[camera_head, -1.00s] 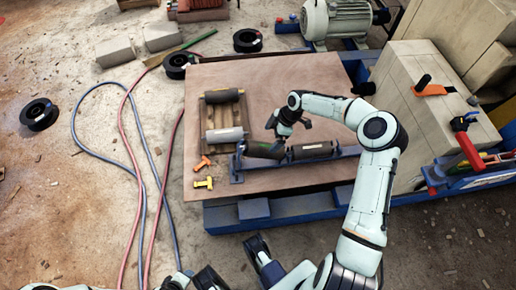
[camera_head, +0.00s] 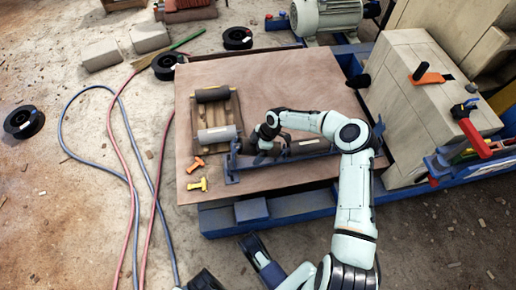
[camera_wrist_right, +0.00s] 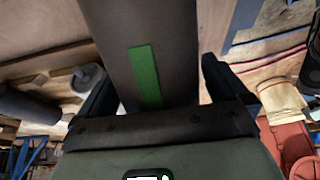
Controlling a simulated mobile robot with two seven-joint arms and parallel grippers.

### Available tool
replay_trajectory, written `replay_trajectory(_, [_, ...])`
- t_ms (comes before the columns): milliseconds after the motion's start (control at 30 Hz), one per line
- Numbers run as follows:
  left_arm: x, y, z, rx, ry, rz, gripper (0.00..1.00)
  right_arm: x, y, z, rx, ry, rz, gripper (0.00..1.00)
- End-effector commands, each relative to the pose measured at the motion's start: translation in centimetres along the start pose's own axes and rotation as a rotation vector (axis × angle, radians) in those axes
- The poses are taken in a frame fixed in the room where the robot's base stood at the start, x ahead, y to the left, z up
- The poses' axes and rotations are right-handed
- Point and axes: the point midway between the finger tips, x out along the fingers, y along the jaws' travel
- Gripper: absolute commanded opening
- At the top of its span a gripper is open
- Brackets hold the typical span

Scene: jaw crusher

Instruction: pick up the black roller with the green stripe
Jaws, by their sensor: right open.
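The black roller with the green stripe (camera_wrist_right: 146,75) fills the space between my right gripper's fingers in the right wrist view. Its green stripe faces the camera. My right gripper (camera_wrist_right: 154,72) is open, with one finger on each side of the roller; I cannot tell whether they touch it. In the head view, my right gripper (camera_head: 264,143) is down at the left part of the blue holder (camera_head: 233,165) and mostly hides the roller there. My left gripper is not in clear view.
Another dark roller (camera_head: 308,143) with a pale label lies in the holder's right part. A wooden tray (camera_head: 236,108) holds a dark roller (camera_head: 213,93) and a grey roller (camera_head: 217,134). Orange (camera_head: 195,164) and yellow (camera_head: 198,184) pieces lie nearby. A large block (camera_head: 410,110) stands right.

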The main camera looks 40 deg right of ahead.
Motion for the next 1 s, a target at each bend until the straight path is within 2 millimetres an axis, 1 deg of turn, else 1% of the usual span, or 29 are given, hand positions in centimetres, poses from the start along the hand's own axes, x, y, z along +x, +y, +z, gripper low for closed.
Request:
replay_trajectory(200, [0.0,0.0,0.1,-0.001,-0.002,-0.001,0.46,0.0,0.0,0.0,-0.001,0.000,0.001,1.00])
replay_trajectory(267, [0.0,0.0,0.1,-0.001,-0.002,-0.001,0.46,0.0,0.0,0.0,0.000,0.000,0.001,0.80])
replay_trajectory(300, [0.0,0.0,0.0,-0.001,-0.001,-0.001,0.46,0.0,0.0,0.0,0.000,0.000,0.001,0.67])
replay_trajectory(367, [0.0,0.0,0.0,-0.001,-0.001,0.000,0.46,0.0,0.0,0.0,0.000,0.000,0.001,0.48])
replay_trajectory(400, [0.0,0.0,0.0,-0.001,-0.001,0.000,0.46,0.0,0.0,0.0,-0.001,0.000,0.001,0.35])
replay_trajectory(467, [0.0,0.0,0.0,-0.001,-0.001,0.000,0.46,0.0,0.0,0.0,-0.001,0.000,0.001,0.15])
replay_trajectory(500, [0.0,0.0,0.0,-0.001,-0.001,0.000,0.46,-0.1,0.1,-0.2,-0.002,0.002,0.004,0.08])
replay_trajectory(767, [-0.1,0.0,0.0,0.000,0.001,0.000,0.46,-0.2,0.1,-0.2,-0.002,0.002,0.004,0.08])
replay_trajectory(867, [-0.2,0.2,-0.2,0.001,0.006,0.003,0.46,-0.6,0.1,-0.4,-0.002,0.002,0.005,0.08])
replay_trajectory(1000, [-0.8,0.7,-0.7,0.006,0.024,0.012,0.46,-1.8,0.2,-0.8,-0.003,0.001,0.006,0.08])
